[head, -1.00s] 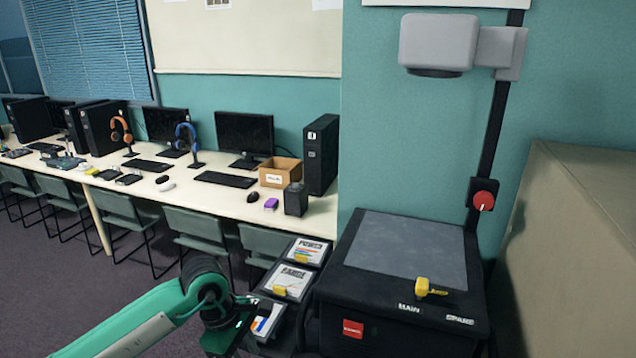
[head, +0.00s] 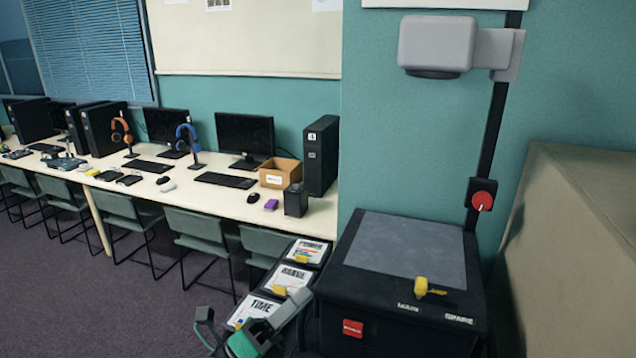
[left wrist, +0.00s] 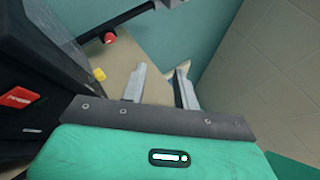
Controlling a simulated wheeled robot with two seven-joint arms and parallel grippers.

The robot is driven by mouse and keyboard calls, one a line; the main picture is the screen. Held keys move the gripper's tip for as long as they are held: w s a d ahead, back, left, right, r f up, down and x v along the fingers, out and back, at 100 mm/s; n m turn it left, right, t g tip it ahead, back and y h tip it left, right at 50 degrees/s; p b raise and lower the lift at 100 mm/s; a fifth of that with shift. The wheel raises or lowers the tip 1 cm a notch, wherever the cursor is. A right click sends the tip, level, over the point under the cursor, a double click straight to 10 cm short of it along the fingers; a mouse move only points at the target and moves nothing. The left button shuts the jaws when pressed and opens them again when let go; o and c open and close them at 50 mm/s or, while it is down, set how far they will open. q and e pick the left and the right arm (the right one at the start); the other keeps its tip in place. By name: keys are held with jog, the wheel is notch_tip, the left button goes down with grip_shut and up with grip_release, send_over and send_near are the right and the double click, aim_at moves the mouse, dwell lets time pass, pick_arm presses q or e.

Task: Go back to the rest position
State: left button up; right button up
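My left gripper (head: 290,308) is low in the head view, left of the overhead projector (head: 405,250) and over the lowest of the stepped cards. Its two grey fingers show apart with nothing between them in the left wrist view (left wrist: 162,75). The fingers point past the projector's side towards the teal wall. My left arm is mostly below the head view's edge. My right gripper is in neither view.
A beige partition (head: 570,240) stands on the right. A long desk (head: 235,205) with computers runs behind green chairs (head: 195,235).

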pick_arm(q)
jog(key=w+a+f+n+t+y, duration=0.1)
jog(key=a+f+n+t+y, duration=0.25)
jog(key=a+n+y, duration=0.4)
jog(key=w+a+f+n+t+y, duration=0.2)
jog(key=a+f+n+t+y, duration=0.15)
jog(key=n+y, duration=0.7)
jog(key=s+a+f+n+g+y, duration=0.1)
jog(key=s+a+f+n+g, duration=0.25)
jog(key=f+n, duration=0.2)
jog(key=s+a+f+n+g+y, duration=0.1)
jog(key=s+a+f+n+g, duration=0.15)
jog(key=a+f+n, duration=0.35)
jog(key=s+d+f+n+g, duration=0.1)
jog(key=s+f+n+g, duration=0.1)
jog(key=s+f+g, duration=0.6)
jog(key=s+f+n+g, duration=0.25)
jog(key=s+f, duration=0.25)
jog(key=s, duration=0.6)
notch_tip(320, 180, down, 32)
jog(key=g, duration=0.2)
jog(key=s+a+f+m, duration=0.1)
jog(key=s+a+f, duration=0.2)
jog(key=s+f, duration=1.5)
jog(key=shift+s+a+f+g, duration=0.2)
jog(key=shift+s+f+g, duration=0.15)
jog(key=shift+s, duration=0.35)
